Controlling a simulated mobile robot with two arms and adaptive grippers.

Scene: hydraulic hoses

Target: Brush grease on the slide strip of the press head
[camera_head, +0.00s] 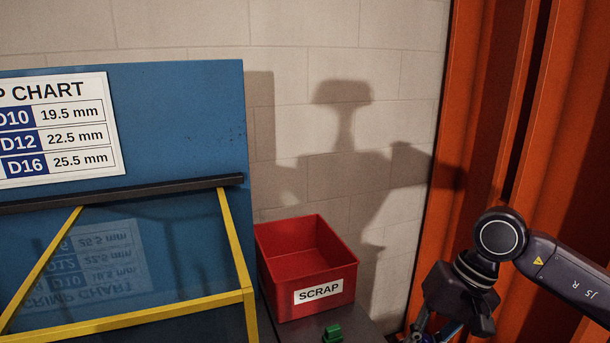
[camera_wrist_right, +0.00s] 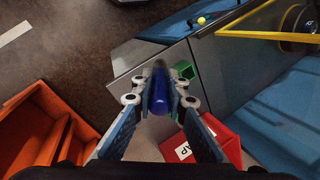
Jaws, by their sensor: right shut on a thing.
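My right gripper (camera_wrist_right: 158,98) is shut on a blue, rounded, long thing (camera_wrist_right: 160,90) that may be the handle of the grease brush; no bristles can be made out. It is held over the grey bench top, close to a small green box (camera_wrist_right: 188,68). In the head view only the top of this gripper shows at the bottom edge, below my right wrist. A dark round part with a brass-coloured ring (camera_wrist_right: 299,22) at the top right of the wrist view may belong to the press. The slide strip cannot be made out. My left gripper is out of view.
A red SCRAP bin (camera_head: 306,256) stands beside the blue panel (camera_head: 190,120) with the crimp chart. A yellow-framed clear guard (camera_head: 240,250) is left of it. Orange corrugated metal (camera_head: 465,120) rises at the right.

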